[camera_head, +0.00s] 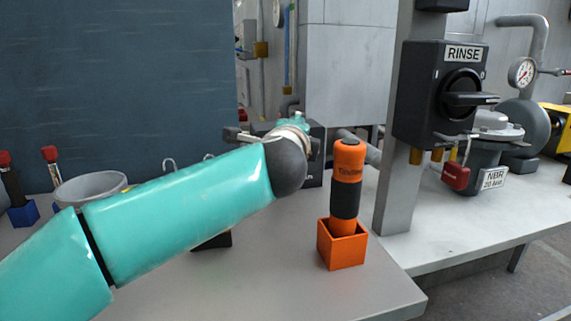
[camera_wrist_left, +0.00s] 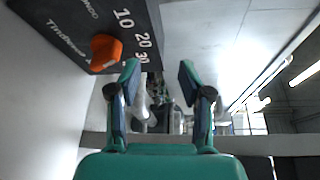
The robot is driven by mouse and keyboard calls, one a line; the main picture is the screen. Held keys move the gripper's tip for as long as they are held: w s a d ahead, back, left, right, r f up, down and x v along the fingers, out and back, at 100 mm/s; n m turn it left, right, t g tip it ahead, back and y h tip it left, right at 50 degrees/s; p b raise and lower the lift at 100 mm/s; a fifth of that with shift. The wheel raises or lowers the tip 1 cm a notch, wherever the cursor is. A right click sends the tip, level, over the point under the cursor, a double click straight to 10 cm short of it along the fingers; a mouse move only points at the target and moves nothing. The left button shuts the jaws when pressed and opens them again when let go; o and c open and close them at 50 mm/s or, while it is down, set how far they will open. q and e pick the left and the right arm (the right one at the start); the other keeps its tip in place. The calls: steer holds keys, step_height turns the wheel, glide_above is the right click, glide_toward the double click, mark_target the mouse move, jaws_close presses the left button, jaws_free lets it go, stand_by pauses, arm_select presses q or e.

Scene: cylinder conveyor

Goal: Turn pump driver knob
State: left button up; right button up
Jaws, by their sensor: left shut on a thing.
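The orange knob (camera_wrist_left: 106,52) is on a black panel (camera_wrist_left: 62,18) marked 10, 20 and 30, at upper left in the left wrist view. My left gripper (camera_wrist_left: 158,76) has its two fingers parted, with the left finger close beside the knob in the picture. I cannot make out what the fingers hold; the knob shows to the left of them, not between them. In the head view a dark box (camera_head: 316,165) stands behind my left wrist, with its front mostly hidden. My left fingers are largely hidden there too. My right gripper is not in view.
An orange and black tool (camera_head: 347,180) stands upright in an orange holder (camera_head: 343,250) right of my left wrist. A grey post carries the RINSE switch box (camera_head: 430,110). A bowl (camera_head: 90,187) and red-capped tubes (camera_head: 50,155) are at left.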

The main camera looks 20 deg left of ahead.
arm_select(q)
steer(key=f+b+v, duration=0.1)
steer(key=b+v, duration=0.3)
steer(key=v, duration=1.2)
steer(key=shift+f, duration=0.45)
stand_by(0.5)
stand_by(0.4)
